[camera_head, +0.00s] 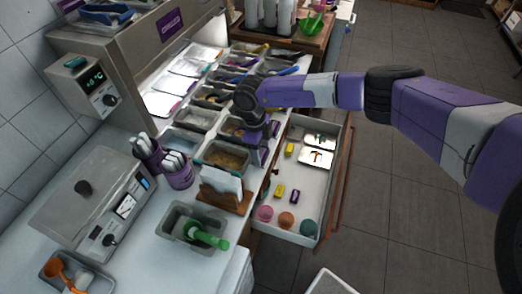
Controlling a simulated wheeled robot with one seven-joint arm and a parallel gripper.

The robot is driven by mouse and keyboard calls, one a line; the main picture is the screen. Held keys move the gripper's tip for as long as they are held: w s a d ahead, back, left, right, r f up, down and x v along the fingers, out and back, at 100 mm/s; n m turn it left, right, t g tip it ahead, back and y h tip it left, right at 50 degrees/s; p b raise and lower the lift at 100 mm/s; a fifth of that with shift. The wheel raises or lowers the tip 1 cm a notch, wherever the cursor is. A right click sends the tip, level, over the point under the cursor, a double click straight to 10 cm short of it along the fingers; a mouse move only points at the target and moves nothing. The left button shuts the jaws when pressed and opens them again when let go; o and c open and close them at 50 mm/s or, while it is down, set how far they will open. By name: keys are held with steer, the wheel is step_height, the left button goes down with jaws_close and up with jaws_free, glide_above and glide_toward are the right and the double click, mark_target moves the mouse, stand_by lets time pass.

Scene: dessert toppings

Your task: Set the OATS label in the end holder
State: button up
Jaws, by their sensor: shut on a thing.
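My gripper (256,131) points down at the front edge of the topping counter, near the middle of the row of bins. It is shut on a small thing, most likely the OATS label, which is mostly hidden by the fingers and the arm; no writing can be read. The end holder cannot be picked out clearly. Purple and dark label pieces show along the counter's front edge beside the gripper. I cannot tell whether the held label touches a holder.
An open drawer (308,181) below holds yellow labels (280,189), a dark purple label (295,195), two small trays and coloured round cups (286,219). A bin of brown topping (226,158) and white cards in a wooden stand (222,181) are close by. My arm crosses above the drawer.

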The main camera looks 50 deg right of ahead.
steer(key=o, duration=1.8)
steer(key=shift+c, duration=0.2)
steer(key=shift+r+p, duration=0.35)
steer(key=shift+r, duration=3.65)
